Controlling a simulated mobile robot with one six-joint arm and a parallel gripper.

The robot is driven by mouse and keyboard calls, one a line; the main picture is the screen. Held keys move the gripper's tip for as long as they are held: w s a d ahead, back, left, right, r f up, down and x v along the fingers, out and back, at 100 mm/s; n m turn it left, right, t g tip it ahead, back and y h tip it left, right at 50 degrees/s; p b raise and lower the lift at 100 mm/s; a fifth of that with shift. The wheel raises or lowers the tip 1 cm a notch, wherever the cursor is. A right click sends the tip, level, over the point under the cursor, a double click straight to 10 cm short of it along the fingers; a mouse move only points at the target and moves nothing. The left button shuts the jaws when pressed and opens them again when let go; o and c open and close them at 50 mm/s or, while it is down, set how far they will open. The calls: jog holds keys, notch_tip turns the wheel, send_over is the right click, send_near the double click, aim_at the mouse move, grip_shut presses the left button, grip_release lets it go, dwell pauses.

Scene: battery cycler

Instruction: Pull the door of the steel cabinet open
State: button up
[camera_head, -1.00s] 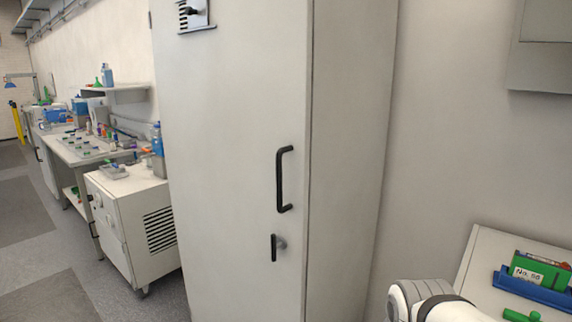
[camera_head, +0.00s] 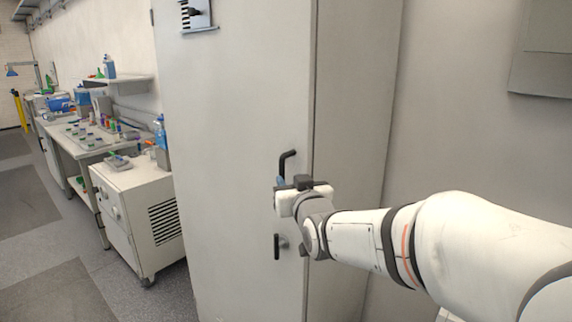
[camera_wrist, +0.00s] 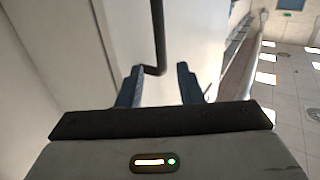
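The steel cabinet (camera_head: 235,110) is a tall pale unit, and its door (camera_head: 225,160) looks shut. A black vertical bar handle (camera_head: 287,160) is on the door near its right edge. A small black lock lever (camera_head: 277,246) sits below it. My gripper (camera_head: 281,182) is at the bar handle and hides its lower part in the head view. In the wrist view the two blue fingers of my gripper (camera_wrist: 157,85) are apart, and the lower end of the handle (camera_wrist: 157,40) shows between them. I see no finger clearly pressing on the bar.
A white wheeled cabinet (camera_head: 135,215) and a workbench (camera_head: 85,150) with small bottles stand to the left. The floor (camera_head: 120,285) in front of the wheeled cabinet is free. A wall box (camera_head: 540,50) hangs at the upper right.

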aim_at(283, 170)
jog(key=shift+w+a+r, duration=0.25)
jog(key=shift+w+a, duration=0.05)
jog(key=shift+w, duration=0.3)
jog(key=p+x, duration=0.2)
jog(key=x, duration=0.4)
jog(key=shift+w, duration=0.25)
jog(key=shift+c, duration=0.5)
grip_shut()
jog(key=shift+f, duration=0.1)
